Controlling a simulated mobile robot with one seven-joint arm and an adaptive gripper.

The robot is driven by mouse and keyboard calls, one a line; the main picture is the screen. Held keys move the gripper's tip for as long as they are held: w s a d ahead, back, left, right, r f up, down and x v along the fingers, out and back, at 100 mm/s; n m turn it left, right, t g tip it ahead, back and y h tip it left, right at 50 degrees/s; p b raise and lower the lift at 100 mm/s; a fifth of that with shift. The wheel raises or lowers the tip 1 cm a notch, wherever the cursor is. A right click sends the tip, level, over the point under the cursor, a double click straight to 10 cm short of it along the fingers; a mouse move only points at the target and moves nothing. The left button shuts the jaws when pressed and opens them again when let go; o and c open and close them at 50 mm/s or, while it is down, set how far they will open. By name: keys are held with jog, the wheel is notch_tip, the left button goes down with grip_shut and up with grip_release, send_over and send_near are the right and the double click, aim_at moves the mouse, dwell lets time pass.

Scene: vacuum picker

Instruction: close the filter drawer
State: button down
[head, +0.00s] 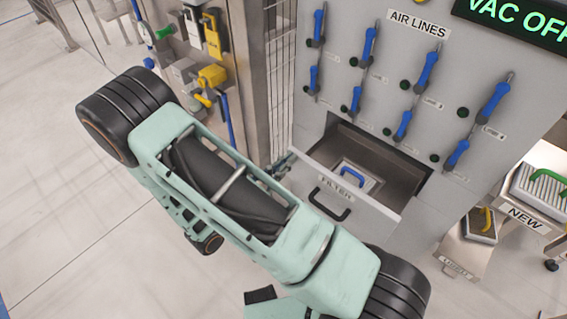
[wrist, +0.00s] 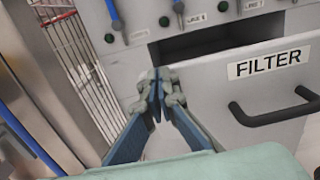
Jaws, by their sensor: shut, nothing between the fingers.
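The filter drawer (head: 352,191) is pulled out of the grey machine front in the head view. Its front carries a FILTER label and a black bar handle (head: 329,205). Inside the drawer lies a filter with a blue handle (head: 352,173). In the wrist view the drawer front (wrist: 222,109) fills the right side, with the handle (wrist: 275,112) at lower right. My gripper (wrist: 157,75) is shut and empty, at the left end of the drawer front. In the head view its tip (head: 284,163) is by the drawer's left corner, partly hidden by my arm. I cannot tell if it touches.
Blue-handled air lines (head: 364,56) hang on the panel above the drawer. A wire mesh fence (head: 279,77) stands left of it. A bin labelled NEW (head: 524,217) and a cart with a yellow-handled filter (head: 483,224) stand at right. The floor at left is open.

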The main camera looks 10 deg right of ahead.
jog(key=x, duration=1.5)
jog(key=shift+d, duration=0.25)
jog(key=shift+w+f, duration=0.1)
